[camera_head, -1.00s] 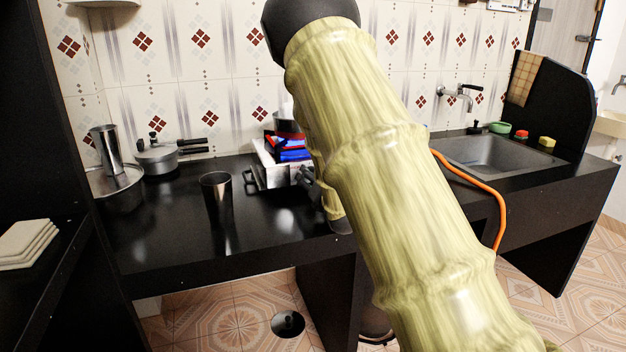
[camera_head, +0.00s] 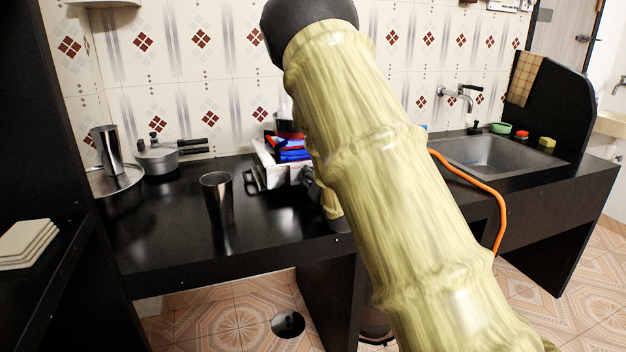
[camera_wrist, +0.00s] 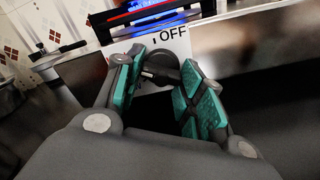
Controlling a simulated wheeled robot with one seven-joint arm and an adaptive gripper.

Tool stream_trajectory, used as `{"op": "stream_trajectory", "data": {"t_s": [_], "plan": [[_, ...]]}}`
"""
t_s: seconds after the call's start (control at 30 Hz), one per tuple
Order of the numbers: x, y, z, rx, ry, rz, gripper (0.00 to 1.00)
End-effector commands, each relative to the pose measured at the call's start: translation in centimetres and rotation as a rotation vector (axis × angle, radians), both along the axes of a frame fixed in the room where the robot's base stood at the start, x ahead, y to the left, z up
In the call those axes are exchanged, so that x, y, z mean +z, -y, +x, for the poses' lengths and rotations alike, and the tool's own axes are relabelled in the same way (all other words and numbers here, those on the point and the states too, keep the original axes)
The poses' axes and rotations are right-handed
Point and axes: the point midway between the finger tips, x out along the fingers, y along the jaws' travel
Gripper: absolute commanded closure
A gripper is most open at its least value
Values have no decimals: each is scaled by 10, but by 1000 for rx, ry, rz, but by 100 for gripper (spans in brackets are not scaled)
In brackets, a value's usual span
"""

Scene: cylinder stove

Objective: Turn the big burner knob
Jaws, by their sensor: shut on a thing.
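The stove (camera_head: 268,180) is a small light-coloured unit on the black counter, partly hidden behind my arm in the head view. Its white front panel with the word OFF (camera_wrist: 178,45) shows in the wrist view. A dark round burner knob (camera_wrist: 163,60) is on this panel, just below the lettering. My gripper (camera_wrist: 161,66) has its teal-padded fingers on both sides of the knob and is shut on it. The fingers hide part of the knob, and its exact angle is hard to tell. Blue flame (camera_wrist: 152,22) shows behind the panel; blue also shows in the head view (camera_head: 294,155).
A dark metal cup (camera_head: 216,198) stands left of the stove. A pressure cooker (camera_head: 160,157) and a steel tumbler (camera_head: 106,150) are farther left. An orange hose (camera_head: 475,183) runs right of my arm towards the sink (camera_head: 490,155).

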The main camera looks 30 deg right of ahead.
Motion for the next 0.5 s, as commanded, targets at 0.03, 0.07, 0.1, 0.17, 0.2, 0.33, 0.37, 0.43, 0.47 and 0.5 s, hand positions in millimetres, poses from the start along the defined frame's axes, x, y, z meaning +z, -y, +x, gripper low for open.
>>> {"op": "stream_trajectory", "data": {"t_s": [0.03, 0.07, 0.1, 0.17, 0.2, 0.33, 0.37, 0.43, 0.47, 0.5], "plan": [[-1, -1, 0, 1, 2, 10, 85], [-1, -1, 0, 1, 4, 20, 85], [-1, -1, 0, 1, 7, 35, 85], [0, -1, 0, 2, 14, 62, 85], [0, -1, 0, 1, 19, 82, 85], [0, -2, 0, 1, 38, 166, 85], [0, -1, 0, 0, 44, 187, 85], [1, -1, 0, 0, 58, 241, 85], [1, -1, 0, 0, 64, 265, 85], [2, -1, 0, 0, 72, 299, 85]]}}
